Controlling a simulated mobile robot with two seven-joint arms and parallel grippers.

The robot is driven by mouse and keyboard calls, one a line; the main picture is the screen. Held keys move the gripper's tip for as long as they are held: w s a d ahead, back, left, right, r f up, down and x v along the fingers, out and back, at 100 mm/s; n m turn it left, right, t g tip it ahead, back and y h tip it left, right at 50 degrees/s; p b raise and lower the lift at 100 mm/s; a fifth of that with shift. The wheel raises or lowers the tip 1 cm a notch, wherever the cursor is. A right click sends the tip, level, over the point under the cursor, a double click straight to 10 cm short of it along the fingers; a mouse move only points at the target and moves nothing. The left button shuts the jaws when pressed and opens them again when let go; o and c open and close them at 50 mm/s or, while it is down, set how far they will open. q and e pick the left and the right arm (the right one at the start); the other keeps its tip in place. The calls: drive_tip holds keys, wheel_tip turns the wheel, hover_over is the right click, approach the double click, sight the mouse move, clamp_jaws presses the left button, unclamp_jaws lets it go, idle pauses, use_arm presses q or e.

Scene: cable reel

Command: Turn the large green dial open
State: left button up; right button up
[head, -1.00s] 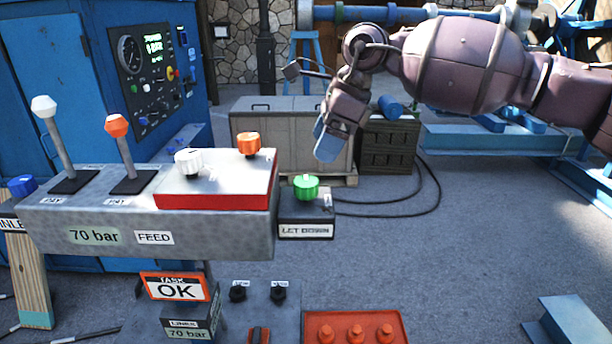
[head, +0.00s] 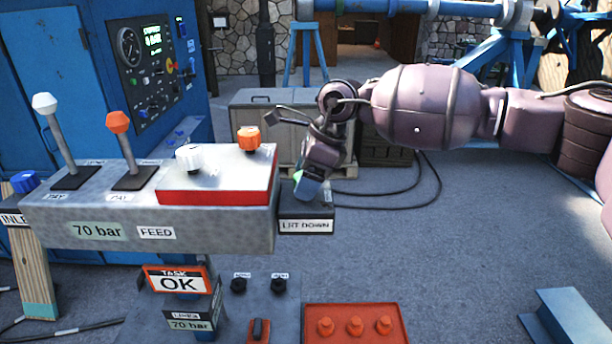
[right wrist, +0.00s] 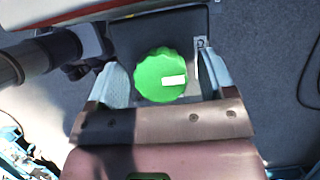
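The green dial (right wrist: 160,76) has a scalloped edge and a white mark on its right side. It sits on a dark box labelled LET DOWN (head: 306,226), at the right end of the grey console. My right gripper (head: 307,190) points down over this box and hides most of the dial in the head view. In the right wrist view my right gripper (right wrist: 163,82) is open, with one finger on each side of the dial and a narrow gap showing on both sides. I cannot tell the fingertips' exact height. My left gripper is not in view.
The grey console (head: 150,225) carries two levers, and a red-edged panel (head: 215,190) with a white knob (head: 188,157) and an orange knob (head: 249,139) stands close left of my right gripper. A red panel (head: 355,310) is below.

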drive_tip(key=c, duration=0.9)
